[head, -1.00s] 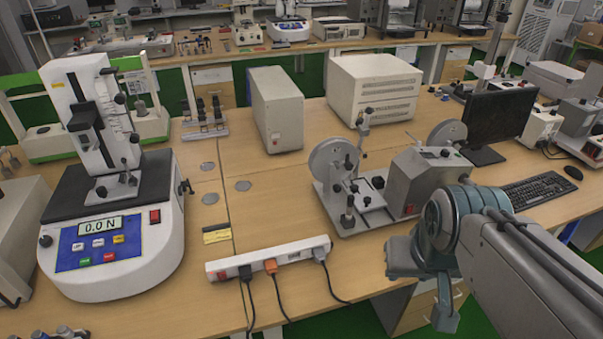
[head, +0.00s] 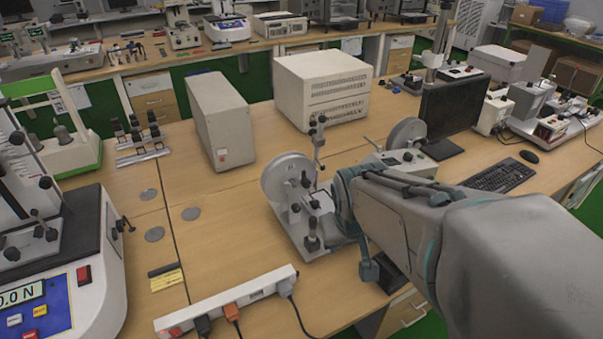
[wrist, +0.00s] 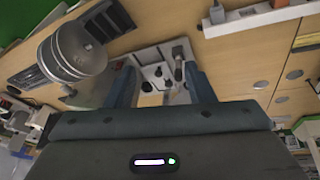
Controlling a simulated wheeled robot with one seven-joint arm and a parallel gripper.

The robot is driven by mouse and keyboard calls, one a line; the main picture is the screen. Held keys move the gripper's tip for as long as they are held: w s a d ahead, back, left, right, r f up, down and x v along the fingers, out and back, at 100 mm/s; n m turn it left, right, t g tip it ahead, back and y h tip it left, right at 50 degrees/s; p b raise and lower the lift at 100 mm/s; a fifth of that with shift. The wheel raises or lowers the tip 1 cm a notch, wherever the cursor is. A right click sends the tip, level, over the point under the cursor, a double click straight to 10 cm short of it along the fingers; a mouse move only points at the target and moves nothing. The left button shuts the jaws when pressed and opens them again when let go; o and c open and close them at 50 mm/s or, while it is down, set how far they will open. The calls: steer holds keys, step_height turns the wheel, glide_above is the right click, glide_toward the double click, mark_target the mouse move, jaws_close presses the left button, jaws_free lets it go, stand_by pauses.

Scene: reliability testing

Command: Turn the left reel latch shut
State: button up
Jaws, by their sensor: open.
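The reel machine has a grey left reel (head: 286,180) standing upright, with a black knob-like latch (head: 305,180) near its hub. I cannot tell the latch's exact angle. A second reel (head: 407,132) stands at the right end. My gripper (head: 348,215) is at the front of the machine, to the right of the left reel and apart from its latch. My arm covers much of the machine's right part. In the wrist view my gripper (wrist: 160,68) is open and empty, with black knobs on a pale plate (wrist: 155,72) between and beyond the fingers. A round grey disc (wrist: 72,50) is at the left.
A white power strip (head: 235,300) with cables lies in front of the machine. A force tester (head: 60,270) stands at the left. A narrow beige box (head: 218,120) and a wider one (head: 322,88) stand behind. A monitor (head: 455,115) and keyboard (head: 497,178) are at the right.

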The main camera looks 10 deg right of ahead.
steer(key=w+d+r+b+x, duration=0.1)
steer(key=b+x, duration=0.1)
steer(key=x, duration=1.2)
steer(key=m+t+y+b, duration=0.5)
steer(key=m+t+y, duration=0.25)
steer(key=t, duration=0.55)
glide_toward(308, 186)
steer(key=shift+m+h, duration=0.25)
steer(key=p+x, duration=0.2)
steer(key=x, duration=0.6)
steer(key=shift+w+a+r, duration=0.1)
steer(key=shift+w+a, duration=0.1)
steer(key=shift+w, duration=0.05)
steer(key=c, duration=1)
